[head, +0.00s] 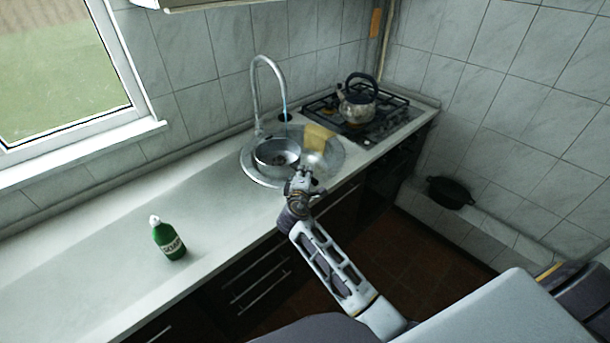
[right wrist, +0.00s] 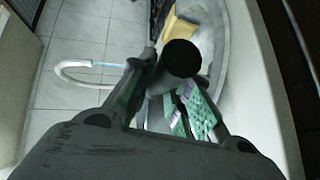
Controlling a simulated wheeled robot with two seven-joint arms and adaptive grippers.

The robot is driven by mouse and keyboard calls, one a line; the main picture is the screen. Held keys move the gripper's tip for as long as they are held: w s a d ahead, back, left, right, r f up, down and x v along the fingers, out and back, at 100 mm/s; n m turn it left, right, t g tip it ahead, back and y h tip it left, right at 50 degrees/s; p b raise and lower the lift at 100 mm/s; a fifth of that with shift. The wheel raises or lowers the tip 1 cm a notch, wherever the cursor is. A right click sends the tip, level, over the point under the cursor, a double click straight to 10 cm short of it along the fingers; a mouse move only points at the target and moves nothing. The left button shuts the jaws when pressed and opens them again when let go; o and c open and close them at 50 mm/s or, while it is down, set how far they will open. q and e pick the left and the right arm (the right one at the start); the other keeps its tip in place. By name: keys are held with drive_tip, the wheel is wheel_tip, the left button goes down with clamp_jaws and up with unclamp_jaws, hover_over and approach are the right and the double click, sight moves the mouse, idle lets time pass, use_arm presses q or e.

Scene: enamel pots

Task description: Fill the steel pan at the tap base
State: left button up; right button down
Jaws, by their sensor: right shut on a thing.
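The steel pan (head: 277,152) seems to be the round shiny vessel at the sink's left side, upright below the tap (head: 265,80). Its edge is hard to tell from the sink bowl. A thin blue streak hangs under the spout. My right gripper (head: 305,172) is at the sink's front edge, just right of the vessel. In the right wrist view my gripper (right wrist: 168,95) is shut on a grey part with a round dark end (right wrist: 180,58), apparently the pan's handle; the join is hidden. The tap (right wrist: 68,80) shows at left there. My left gripper is out of view.
A yellow cloth (head: 320,138) lies on the sink's right part. A kettle (head: 357,102) stands on the stove at the right. A green bottle (head: 168,238) stands on the left counter, otherwise clear. A black pot (head: 450,192) sits on the low ledge at right.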

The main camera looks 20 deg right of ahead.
drive_tip(key=shift+w+d+r, duration=0.1)
drive_tip(key=shift+w+r, duration=0.1)
drive_tip(key=shift+w, duration=0.05)
drive_tip(key=r+b+x, duration=0.1)
drive_tip(key=b+x, duration=0.1)
drive_tip(key=x, duration=0.6)
drive_tip(key=r+b+x, duration=0.2)
drive_tip(key=b+x, duration=0.1)
drive_tip(key=x, duration=0.6)
drive_tip(key=shift+w+d+r, duration=0.15)
drive_tip(key=shift+w+r, duration=0.05)
drive_tip(key=shift+w, duration=0.1)
idle(0.8)
drive_tip(key=shift+r, duration=0.1)
idle(4.8)
